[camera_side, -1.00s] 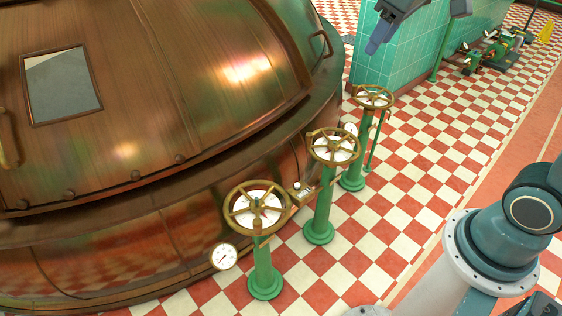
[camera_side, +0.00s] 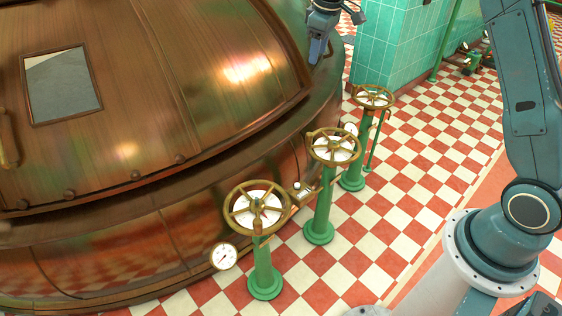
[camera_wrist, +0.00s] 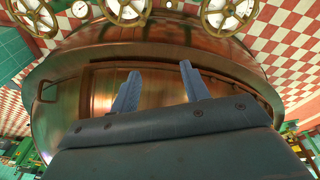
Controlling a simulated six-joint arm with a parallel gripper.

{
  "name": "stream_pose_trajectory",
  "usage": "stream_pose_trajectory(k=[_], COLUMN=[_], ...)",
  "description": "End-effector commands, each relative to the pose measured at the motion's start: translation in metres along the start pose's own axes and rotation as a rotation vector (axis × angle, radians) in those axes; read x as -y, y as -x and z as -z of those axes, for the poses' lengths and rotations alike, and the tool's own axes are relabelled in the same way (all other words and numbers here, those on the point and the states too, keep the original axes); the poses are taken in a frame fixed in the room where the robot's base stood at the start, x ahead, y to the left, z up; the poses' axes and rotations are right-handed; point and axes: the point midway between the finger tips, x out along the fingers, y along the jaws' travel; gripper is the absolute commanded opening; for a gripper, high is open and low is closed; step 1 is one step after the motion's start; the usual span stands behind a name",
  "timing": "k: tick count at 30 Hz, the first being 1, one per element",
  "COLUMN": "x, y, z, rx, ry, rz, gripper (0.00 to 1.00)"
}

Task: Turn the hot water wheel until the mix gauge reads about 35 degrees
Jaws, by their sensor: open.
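Three brass handwheels on green pedestals stand in a row by the copper kettle: a near wheel (camera_side: 257,231), a middle wheel (camera_side: 333,160) and a far wheel (camera_side: 373,104). White dials show beneath their spokes. I cannot tell which is the hot water wheel. A round white gauge (camera_side: 224,257) with a dark needle hangs left of the near pedestal; its reading is too small to make out. My gripper (camera_side: 316,60) is open and empty, above and left of the far wheel, apart from all wheels. The wrist view shows its two blue fingers spread (camera_wrist: 160,74), with wheels (camera_wrist: 228,14) at the top edge.
The large copper kettle (camera_side: 170,90) fills the left, with a curved rim close to the wheels. A green tiled wall (camera_side: 392,45) stands behind the far wheel. A smaller gauge (camera_side: 350,130) sits near the far pedestal. The checkered floor (camera_side: 430,150) on the right is open.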

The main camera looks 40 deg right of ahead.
Motion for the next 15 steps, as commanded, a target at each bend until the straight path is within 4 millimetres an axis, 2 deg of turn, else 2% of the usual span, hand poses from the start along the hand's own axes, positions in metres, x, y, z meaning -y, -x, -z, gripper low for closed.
stream_pose_trajectory(k=[1, 6, 15], x=[-0.007, -0.026, -0.055], y=[-0.015, -0.058, -0.142], z=[0.004, 0.015, 0.021], rx=[0.012, 0.039, 0.084], ry=[0.009, 0.046, 0.113], rz=[0.006, 0.022, 0.055], gripper=[0.46, 0.46, 0.46])
